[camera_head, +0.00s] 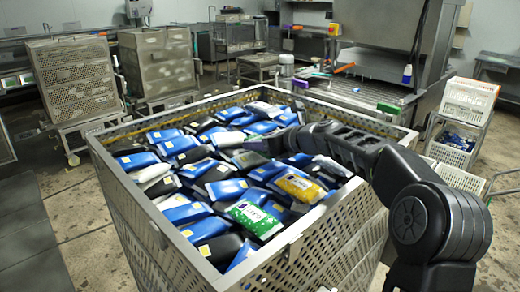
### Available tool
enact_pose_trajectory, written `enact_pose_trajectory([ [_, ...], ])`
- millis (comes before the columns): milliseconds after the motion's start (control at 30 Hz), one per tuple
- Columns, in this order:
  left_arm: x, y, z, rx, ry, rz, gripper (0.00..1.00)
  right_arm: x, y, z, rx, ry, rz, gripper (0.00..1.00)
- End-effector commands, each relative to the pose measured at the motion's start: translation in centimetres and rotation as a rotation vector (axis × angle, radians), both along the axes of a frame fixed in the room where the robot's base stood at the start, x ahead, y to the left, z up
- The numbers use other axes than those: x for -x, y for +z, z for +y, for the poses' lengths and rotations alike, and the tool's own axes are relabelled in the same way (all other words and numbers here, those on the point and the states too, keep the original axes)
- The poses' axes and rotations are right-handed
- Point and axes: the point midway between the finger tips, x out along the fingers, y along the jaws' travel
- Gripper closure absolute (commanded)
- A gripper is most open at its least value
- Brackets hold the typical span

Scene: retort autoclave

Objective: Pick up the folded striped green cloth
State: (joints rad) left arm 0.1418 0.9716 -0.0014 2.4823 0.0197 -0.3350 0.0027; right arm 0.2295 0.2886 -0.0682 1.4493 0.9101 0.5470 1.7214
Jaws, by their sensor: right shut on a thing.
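A small flat green item (389,108) lies on the steel counter behind the bin at the right. It may be the folded striped green cloth, but stripes and folds are too small to tell. My right arm comes in from the right over the perforated metal bin (316,246). My right gripper (258,145) is low over the pouches in the bin, well left of the green item and apart from it. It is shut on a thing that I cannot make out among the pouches. My left gripper is not in view.
Blue, black and white pouches fill the bin, with a green-white pouch (254,217) and a yellow pouch (298,187) on top. White crates (467,102) stand at the right. Perforated carts (77,78) stand at the left. Floor is clear left of the bin.

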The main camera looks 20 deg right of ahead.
Motion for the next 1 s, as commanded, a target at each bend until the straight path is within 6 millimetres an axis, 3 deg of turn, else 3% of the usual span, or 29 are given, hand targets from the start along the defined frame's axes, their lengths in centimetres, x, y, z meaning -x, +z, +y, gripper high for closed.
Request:
enact_pose_trajectory([
  [200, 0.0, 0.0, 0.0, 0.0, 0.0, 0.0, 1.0, 0.0, 4.5, 0.0, 0.003, 0.001, -0.005, 0.88],
  [400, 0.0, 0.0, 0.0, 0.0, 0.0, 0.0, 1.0, 0.0, 7.3, 0.0, 0.001, 0.0, -0.003, 0.88],
  [1000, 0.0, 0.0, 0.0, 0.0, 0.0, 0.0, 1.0, 0.0, 7.8, 0.0, 0.0, -0.001, 0.0, 0.88],
])
